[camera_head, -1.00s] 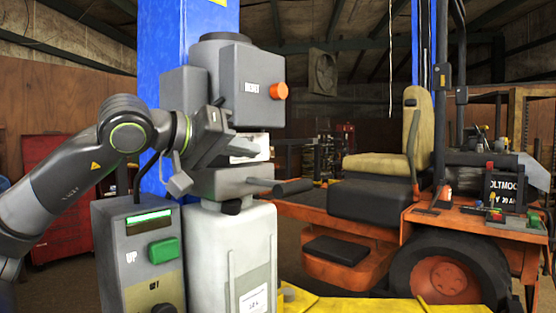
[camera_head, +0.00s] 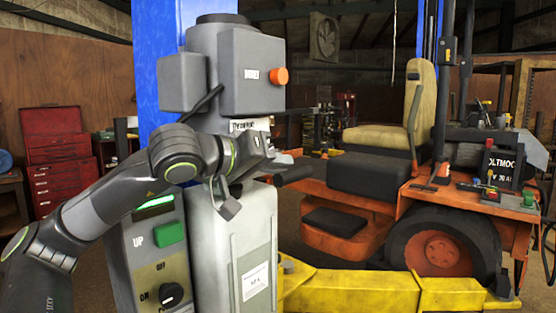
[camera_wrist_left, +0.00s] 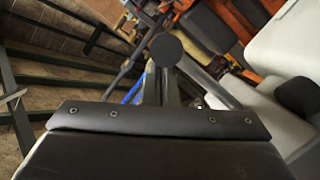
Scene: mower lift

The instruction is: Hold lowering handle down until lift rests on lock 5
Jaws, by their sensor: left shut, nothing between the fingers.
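The lowering handle (camera_head: 295,175) is a short dark lever sticking out to the right from the grey power unit (camera_head: 256,70), above the pale tank. My left gripper (camera_head: 280,158) is shut and empty, just above and left of the handle's free end; I cannot tell whether they touch. In the left wrist view my left gripper (camera_wrist_left: 165,88) points at a round dark knob, which may be the handle's end. The lift shows as a blue column (camera_head: 158,60) and a yellow arm (camera_head: 380,293). Its locks are not visible. My right gripper is out of view.
A control box with a green UP button (camera_head: 170,232) and a dark ON/OFF knob (camera_head: 171,294) stands below my left arm. An orange ride-on mower (camera_head: 440,255) with a beige seat stands to the right. A red tool cabinet (camera_head: 55,150) is at the back left.

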